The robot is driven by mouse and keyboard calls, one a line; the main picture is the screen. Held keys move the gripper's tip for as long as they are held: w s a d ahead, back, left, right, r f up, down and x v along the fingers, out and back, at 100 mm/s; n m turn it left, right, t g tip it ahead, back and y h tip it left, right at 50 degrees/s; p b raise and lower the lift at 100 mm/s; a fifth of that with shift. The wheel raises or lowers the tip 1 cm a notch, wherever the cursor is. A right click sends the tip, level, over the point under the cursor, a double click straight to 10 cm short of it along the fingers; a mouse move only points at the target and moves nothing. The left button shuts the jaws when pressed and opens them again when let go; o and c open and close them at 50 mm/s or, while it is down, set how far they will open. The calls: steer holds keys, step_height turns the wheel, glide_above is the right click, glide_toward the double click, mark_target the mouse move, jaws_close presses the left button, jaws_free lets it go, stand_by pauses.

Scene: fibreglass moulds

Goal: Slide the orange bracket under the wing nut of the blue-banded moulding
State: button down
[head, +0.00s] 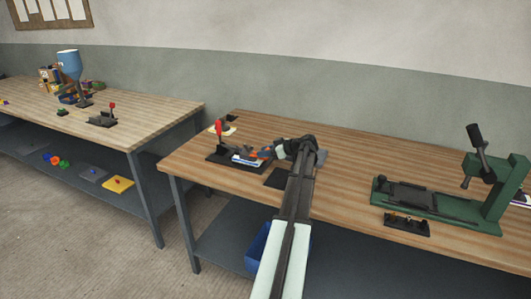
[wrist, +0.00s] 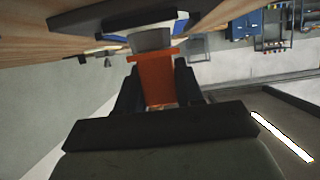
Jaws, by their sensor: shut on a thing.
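My gripper (head: 281,150) is shut on the orange bracket (wrist: 157,78). In the wrist view the bracket stands between the two dark fingers, with its wider end facing away from me. A grey block (wrist: 150,39) lies just beyond that end; I cannot tell whether they touch. In the head view the bracket (head: 265,153) shows as a small orange patch beside the moulding (head: 247,159), which has blue and white on it and sits on a dark base. Blue strips also show in the wrist view. I cannot make out the wing nut clearly.
A red-handled clamp (head: 219,130) stands at the left of the dark base. A dark plate (head: 278,179) lies in front of my gripper. A green press (head: 480,190) stands at the right. A second bench (head: 150,115) stands at the left. Bare wood lies between gripper and press.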

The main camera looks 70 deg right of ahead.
steer(key=shift+w+d, duration=0.35)
steer(key=shift+w, duration=0.4)
stand_by(0.5)
steer(key=shift+w+d, duration=0.1)
steer(key=shift+w, duration=1.35)
stand_by(1.0)
steer(key=shift+f, duration=0.1)
stand_by(0.5)
steer(key=c, duration=0.6)
jaws_free()
steer(key=shift+c, duration=0.2)
steer(key=shift+s, duration=0.15)
steer(key=v, duration=1.3)
steer(key=shift+s+r, duration=0.2)
